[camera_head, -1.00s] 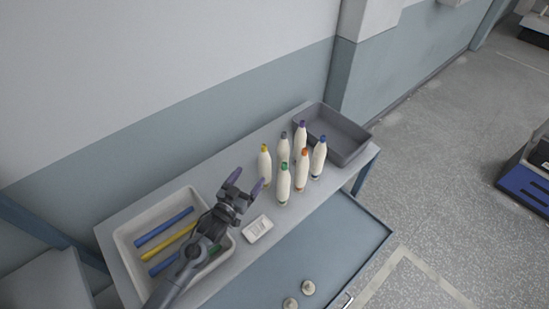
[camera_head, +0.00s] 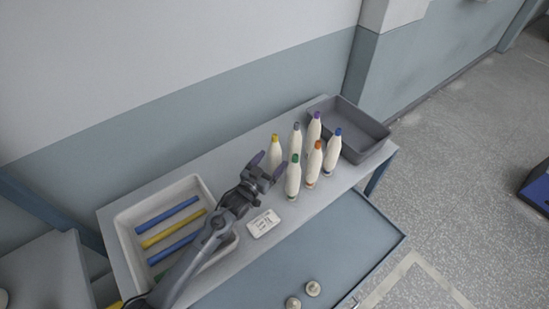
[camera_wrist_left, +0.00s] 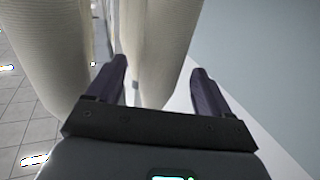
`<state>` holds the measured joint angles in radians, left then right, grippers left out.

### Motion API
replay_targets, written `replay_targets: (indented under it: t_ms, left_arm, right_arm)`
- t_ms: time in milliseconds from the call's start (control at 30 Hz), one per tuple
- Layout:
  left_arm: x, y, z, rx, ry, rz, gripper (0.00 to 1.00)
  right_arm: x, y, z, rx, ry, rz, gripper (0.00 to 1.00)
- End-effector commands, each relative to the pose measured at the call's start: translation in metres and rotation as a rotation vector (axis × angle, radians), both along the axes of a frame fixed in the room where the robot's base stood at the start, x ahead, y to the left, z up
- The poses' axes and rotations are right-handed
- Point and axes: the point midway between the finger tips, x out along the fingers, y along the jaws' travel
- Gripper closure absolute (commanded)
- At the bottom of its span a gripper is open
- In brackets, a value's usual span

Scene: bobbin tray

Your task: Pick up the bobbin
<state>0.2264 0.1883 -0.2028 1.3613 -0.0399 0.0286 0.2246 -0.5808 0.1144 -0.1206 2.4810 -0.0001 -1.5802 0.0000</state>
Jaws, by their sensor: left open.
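Several white bobbins stand upright on the table, each with a coloured tip: yellow (camera_head: 275,150), grey (camera_head: 296,140), purple (camera_head: 314,127), green (camera_head: 293,178), orange (camera_head: 314,165) and blue (camera_head: 333,153). My left gripper (camera_head: 268,165) is open and empty, just left of the yellow-tipped and green-tipped bobbins. In the left wrist view, a cream bobbin (camera_wrist_left: 157,40) fills the space ahead of my open fingers (camera_wrist_left: 159,70). A second bobbin (camera_wrist_left: 47,45) stands left of it. Their tips are out of that view. My right gripper is not in view.
A white tray (camera_head: 121,228) with blue and yellow rods is at the table's left. A small white labelled box (camera_head: 264,223) lies near my gripper. An empty grey bin (camera_head: 378,143) stands at the right end.

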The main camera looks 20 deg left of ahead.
Motion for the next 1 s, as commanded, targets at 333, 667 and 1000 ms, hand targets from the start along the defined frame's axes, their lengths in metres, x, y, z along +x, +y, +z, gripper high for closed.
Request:
replay_targets:
  t_ms: [333, 667, 1000]
  left_arm:
    - [0.040, -0.007, 0.003, 0.000, -0.001, 0.000, 0.20]
    - [0.044, -0.008, 0.002, 0.000, -0.001, 0.000, 0.20]
    - [0.044, -0.008, 0.002, 0.000, -0.001, 0.000, 0.69]
  right_arm:
    - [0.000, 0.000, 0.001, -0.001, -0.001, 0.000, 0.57]
    - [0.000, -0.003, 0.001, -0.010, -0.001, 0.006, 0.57]
    - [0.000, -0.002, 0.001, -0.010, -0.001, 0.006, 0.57]
